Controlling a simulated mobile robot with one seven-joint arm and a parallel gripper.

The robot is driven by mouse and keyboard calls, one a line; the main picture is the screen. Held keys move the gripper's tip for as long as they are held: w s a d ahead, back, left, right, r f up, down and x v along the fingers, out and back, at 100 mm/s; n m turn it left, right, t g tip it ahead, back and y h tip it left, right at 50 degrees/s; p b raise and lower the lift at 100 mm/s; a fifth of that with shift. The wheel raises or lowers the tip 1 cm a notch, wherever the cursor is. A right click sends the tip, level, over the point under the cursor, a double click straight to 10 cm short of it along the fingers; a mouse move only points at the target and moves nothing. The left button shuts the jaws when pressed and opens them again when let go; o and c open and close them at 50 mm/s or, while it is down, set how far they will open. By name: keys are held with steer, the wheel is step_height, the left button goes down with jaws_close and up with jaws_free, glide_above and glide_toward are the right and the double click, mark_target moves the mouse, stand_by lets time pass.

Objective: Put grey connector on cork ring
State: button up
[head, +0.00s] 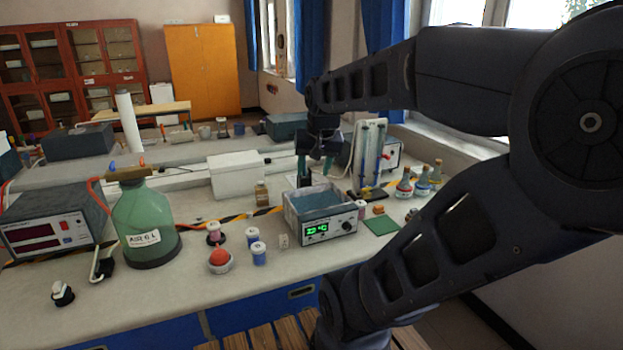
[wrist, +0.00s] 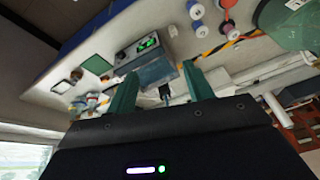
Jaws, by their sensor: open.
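My gripper (head: 316,168) is open, its two green fingers pointing down above the bench behind the water bath. In the wrist view the fingers (wrist: 160,88) stand apart with nothing held between them. A small dark upright piece (head: 304,181) stands below the left finger; it also shows between the fingers in the wrist view (wrist: 165,92), apart from them. I cannot tell whether it is the grey connector. A small tan-orange piece (head: 378,209) sits by the green mat; I cannot tell whether it is the cork ring.
The water bath (head: 322,212) with a green display is in front of my gripper. A tube rack (head: 369,160) and stoppered flasks (head: 404,187) stand right. A green bottle (head: 146,225), several small jars and a red ball (head: 219,257) stand left.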

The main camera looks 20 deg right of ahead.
steer(key=s+a+n, duration=0.1)
steer(key=s, duration=0.1)
steer(key=s+a+f+n, duration=0.1)
steer(key=s+n, duration=0.1)
steer(key=shift+a+f, duration=0.1)
steer(key=shift+a, duration=0.05)
